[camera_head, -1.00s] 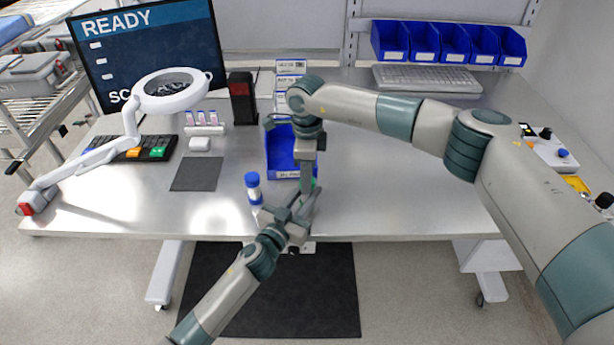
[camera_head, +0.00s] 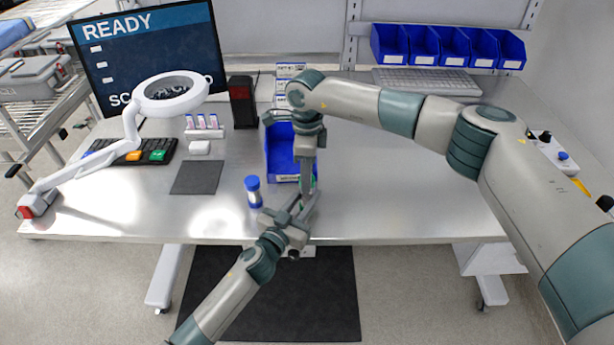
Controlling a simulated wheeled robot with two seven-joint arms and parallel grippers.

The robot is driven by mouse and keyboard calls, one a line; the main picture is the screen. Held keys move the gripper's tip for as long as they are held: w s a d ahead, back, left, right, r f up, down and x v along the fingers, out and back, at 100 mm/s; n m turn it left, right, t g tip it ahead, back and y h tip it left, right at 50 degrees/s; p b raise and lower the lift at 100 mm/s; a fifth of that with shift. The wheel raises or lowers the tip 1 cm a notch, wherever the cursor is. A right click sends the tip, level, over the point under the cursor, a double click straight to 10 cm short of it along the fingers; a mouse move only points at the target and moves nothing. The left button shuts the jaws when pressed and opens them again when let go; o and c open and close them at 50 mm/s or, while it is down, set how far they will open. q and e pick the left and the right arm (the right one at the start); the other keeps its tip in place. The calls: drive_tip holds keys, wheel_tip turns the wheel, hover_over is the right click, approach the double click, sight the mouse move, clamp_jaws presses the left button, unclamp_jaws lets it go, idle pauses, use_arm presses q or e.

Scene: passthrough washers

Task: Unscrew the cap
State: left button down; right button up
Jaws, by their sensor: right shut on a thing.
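A tube with a blue cap (camera_head: 253,184) stands on the bench, left of my two grippers; its body is pale with a blue lower part. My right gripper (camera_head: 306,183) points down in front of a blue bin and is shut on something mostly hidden. A small green patch (camera_head: 315,182) shows beside its fingers, perhaps part of that thing. My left gripper (camera_head: 305,203) reaches up from the bottom, just below the right one. Its fingers overlap the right gripper in the view, and I cannot tell whether they hold anything.
The blue bin (camera_head: 281,158) stands behind the grippers. A dark mat (camera_head: 197,177), a rack of small tubes (camera_head: 204,133) and a magnifier lamp (camera_head: 171,93) are to the left. The bench (camera_head: 400,190) is clear on the right, under my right arm.

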drive_tip(key=shift+r, duration=0.2)
idle(0.3)
drive_tip(key=shift+r, duration=1.9)
use_arm(q)
drive_tip(key=c, duration=1.4)
unclamp_jaws()
drive_tip(key=shift+o, duration=0.2)
drive_tip(key=b+v, duration=0.2)
drive_tip(key=v, duration=1)
drive_tip(key=shift+b, duration=0.3)
use_arm(e)
wheel_tip(320, 180, down, 3)
drive_tip(key=shift+r, duration=0.2)
